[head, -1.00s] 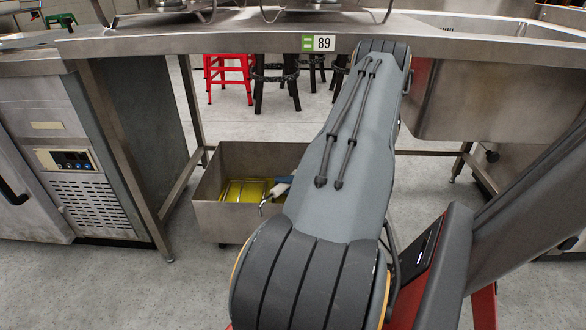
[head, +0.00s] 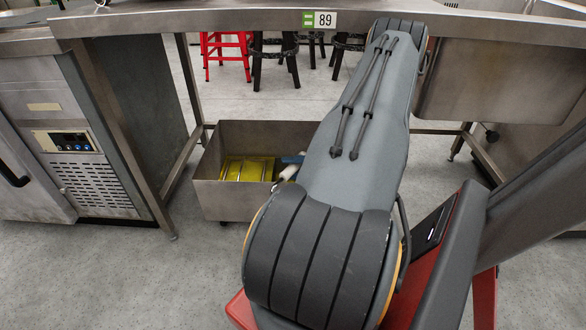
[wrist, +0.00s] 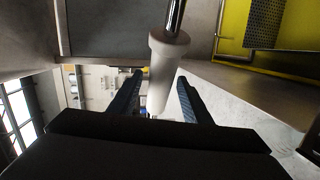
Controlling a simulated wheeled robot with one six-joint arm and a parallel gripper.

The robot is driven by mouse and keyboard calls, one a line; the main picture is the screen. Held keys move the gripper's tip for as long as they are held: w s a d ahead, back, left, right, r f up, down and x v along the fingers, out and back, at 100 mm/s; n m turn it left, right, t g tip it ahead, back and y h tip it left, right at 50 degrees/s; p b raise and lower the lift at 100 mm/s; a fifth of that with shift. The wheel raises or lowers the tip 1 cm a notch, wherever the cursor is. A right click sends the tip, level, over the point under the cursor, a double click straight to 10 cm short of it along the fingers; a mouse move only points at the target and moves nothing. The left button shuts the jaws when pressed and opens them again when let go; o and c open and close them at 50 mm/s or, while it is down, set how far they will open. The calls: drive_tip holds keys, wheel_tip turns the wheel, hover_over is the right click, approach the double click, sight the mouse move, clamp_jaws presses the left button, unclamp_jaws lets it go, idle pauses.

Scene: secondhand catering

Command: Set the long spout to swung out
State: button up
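A chrome rod with a white sleeve on its end (wrist: 165,60) shows in the wrist view; I take it for part of the long spout, but cannot be sure. A small white piece (head: 289,172) shows at the right inside the metal bin in the head view, partly hidden by my arm. My gripper (wrist: 160,76) is open, its two blue-grey fingers on either side of the white sleeve. The sleeve looks close to the right finger, with a small gap on the left; contact cannot be told. A blue bit, probably a finger, shows beside the white piece in the head view.
The metal bin (head: 236,199) with a yellow inside stands on the floor under a steel counter (head: 220,20). A steel cabinet (head: 82,150) is at left, a sink basin (head: 480,85) at right. Red (head: 224,45) and black stools stand behind. Floor in front is clear.

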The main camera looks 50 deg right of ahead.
drive_tip(key=p+v, duration=0.1)
drive_tip(key=v, duration=0.7)
